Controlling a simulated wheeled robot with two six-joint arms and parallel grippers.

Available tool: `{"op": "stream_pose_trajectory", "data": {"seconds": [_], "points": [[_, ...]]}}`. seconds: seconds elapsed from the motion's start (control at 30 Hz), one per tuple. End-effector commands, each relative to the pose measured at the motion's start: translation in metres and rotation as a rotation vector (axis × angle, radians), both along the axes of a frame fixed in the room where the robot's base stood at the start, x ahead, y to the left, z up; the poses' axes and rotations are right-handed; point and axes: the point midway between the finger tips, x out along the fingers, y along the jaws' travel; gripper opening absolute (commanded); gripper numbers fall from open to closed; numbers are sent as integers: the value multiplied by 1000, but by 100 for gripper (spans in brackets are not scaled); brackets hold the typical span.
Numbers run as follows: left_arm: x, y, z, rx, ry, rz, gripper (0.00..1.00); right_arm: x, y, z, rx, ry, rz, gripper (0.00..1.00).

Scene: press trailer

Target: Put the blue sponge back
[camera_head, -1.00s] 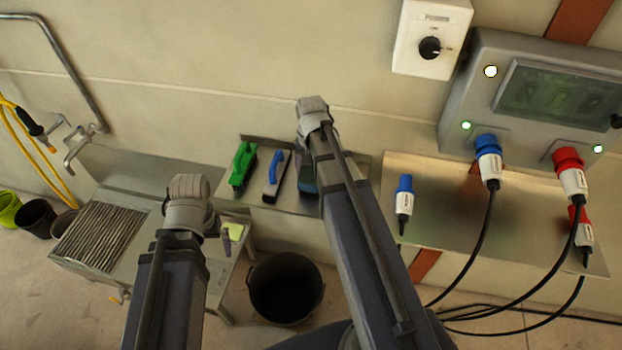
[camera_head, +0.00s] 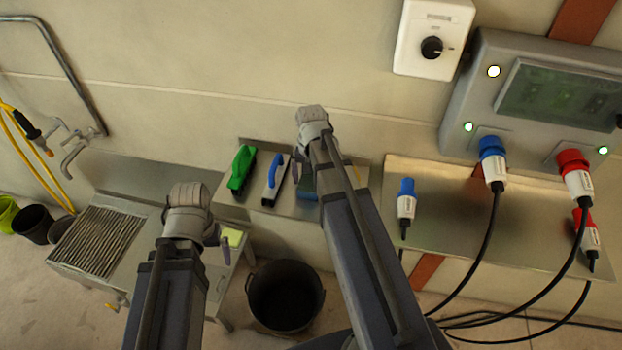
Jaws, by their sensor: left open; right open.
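A dark blue block that looks like the blue sponge (camera_head: 307,184) is on the small metal wall shelf (camera_head: 287,206), mostly hidden behind my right arm. I cannot tell whether anything touches it. My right gripper (camera_head: 297,171) is over the shelf, just left of this block. It is open, its fingers largely hidden by its own wrist. My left gripper (camera_head: 225,248) is open and low, beside the right end of the sink table (camera_head: 140,262). Its fingers are mostly hidden too.
A green-handled brush (camera_head: 241,168) and a blue-handled float (camera_head: 273,180) lie on the shelf left of my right gripper. A yellow-green pad (camera_head: 233,237) is on the sink table. A black bucket (camera_head: 285,296) stands below. Plugs and cables occupy the right shelf (camera_head: 450,240).

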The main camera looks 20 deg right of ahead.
Motion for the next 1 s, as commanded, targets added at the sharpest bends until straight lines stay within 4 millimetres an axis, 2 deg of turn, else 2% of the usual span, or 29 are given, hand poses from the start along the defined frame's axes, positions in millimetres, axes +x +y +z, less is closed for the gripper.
{"op": "stream_pose_trajectory", "data": {"seconds": [0.17,0.37,0.8,1.0], "points": [[0,0,6,0,0,0,100,0,0,6,0,0,0,100],[0,0,25,0,0,0,100,0,0,25,0,0,0,100],[0,0,92,0,0,-1,100,0,0,92,0,0,0,100],[0,0,117,0,0,-2,100,0,0,117,0,0,0,100]]}}
